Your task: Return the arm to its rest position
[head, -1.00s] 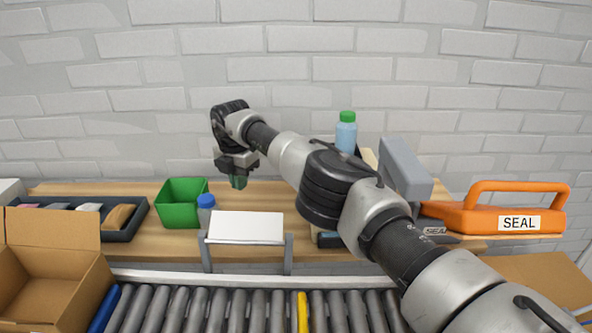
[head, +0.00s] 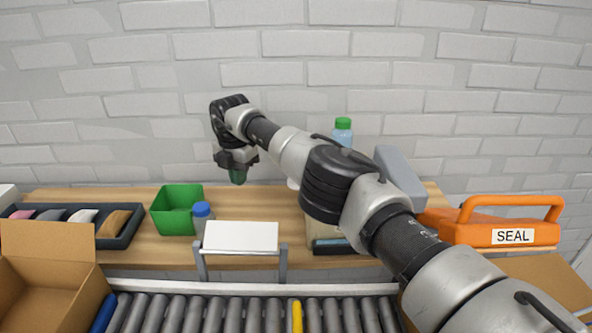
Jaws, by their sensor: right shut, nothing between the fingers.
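My right arm reaches in from the lower right across the picture. Its gripper (head: 238,176) points down above the wooden table, to the right of the green bin (head: 176,210). The gripper is shut with nothing held, and its fingertips are apart from the table and the bin. My left arm and gripper do not show in the head view.
A wooden table (head: 270,220) holds a dark tray (head: 122,238), a blue-capped bottle (head: 202,218), a green-capped bottle (head: 343,132) and an orange SEAL tool (head: 500,222). In front are a white panel on a stand (head: 240,237), a roller conveyor (head: 245,315) and an open cardboard box (head: 45,280).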

